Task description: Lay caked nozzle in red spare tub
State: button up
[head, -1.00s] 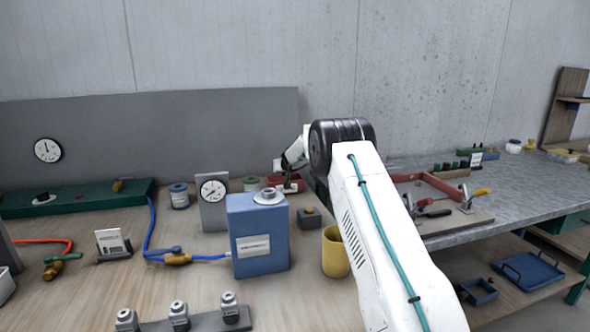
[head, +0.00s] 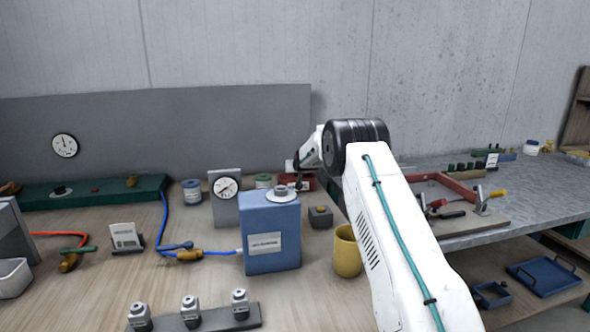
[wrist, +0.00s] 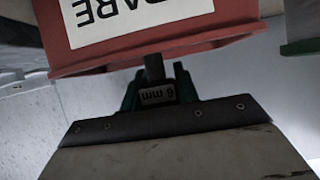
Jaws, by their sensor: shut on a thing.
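The red spare tub (head: 308,184) stands at the back of the wooden bench in the head view, partly hidden by my arm and gripper. In the wrist view the tub (wrist: 235,22) fills the top, its white label upside down and reading "ARE". Any caking is too dark to make out. In the head view my gripper (head: 298,182) is small and dark beside the tub.
A blue canister (head: 270,235) stands in front of the tub. A small dark block (head: 320,217) and a yellow cup (head: 346,252) are to the right. Several nozzles stand on a front rack (head: 215,319).

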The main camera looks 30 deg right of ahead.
jog(key=shift+f, duration=0.1)
jog(key=o, duration=1)
jog(key=shift+r, duration=0.55)
